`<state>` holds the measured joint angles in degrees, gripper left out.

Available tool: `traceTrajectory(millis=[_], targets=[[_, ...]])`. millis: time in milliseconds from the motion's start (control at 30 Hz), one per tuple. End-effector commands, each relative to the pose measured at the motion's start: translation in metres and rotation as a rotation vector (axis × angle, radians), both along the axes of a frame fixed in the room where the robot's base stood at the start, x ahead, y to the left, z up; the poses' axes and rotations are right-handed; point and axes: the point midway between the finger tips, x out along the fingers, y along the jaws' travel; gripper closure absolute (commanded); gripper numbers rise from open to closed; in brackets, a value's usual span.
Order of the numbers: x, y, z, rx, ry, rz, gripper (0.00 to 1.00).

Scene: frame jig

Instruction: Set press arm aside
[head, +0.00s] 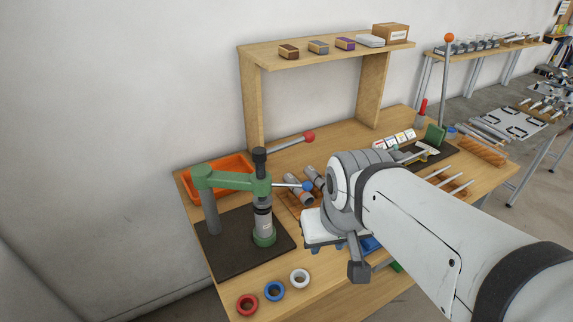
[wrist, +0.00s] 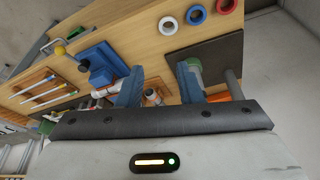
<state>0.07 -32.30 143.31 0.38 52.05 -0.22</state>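The press has a green press arm (head: 235,182) reaching from a grey column (head: 211,215) over a grey cylinder on a green foot (head: 264,237). A thin rod with a blue knob (head: 308,187) sticks out to the right from the green arm. The press stands on a dark mat (head: 232,258). My gripper is right of the press in the head view, its fingers mostly hidden by its own body. In the wrist view my gripper (wrist: 160,82) is open, with nothing visible held. Part of the dark mat (wrist: 212,55) shows there, the press partly hidden behind a finger.
Red (head: 247,305), blue (head: 274,291) and white (head: 299,278) rings lie along the front edge. An orange tray (head: 236,163) sits behind the press. A red-knobbed lever (head: 309,136) rises near it. A wooden shelf (head: 256,62) stands behind. My arm hides part of the table's right side.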

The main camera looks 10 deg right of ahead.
Motion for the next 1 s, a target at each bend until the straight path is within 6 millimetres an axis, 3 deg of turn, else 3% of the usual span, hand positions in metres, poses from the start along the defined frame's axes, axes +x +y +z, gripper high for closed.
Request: traceTrajectory(millis=[133,267,433,567,700,833,1000], targets=[[0.004,0.01,-0.015,0.108,0.094,-0.077,0.67],[0.018,0.021,-0.035,0.34,0.242,-0.234,0.67],[0.064,0.027,-0.046,0.763,0.383,-0.472,0.67],[0.112,0.009,-0.044,1.087,0.395,-0.622,0.67],[0.152,-0.024,-0.041,1.352,0.346,-0.734,0.67],[0.171,-0.048,-0.038,1.487,0.296,-0.785,0.67],[0.183,-0.052,-0.038,1.54,0.276,-0.802,0.67]])
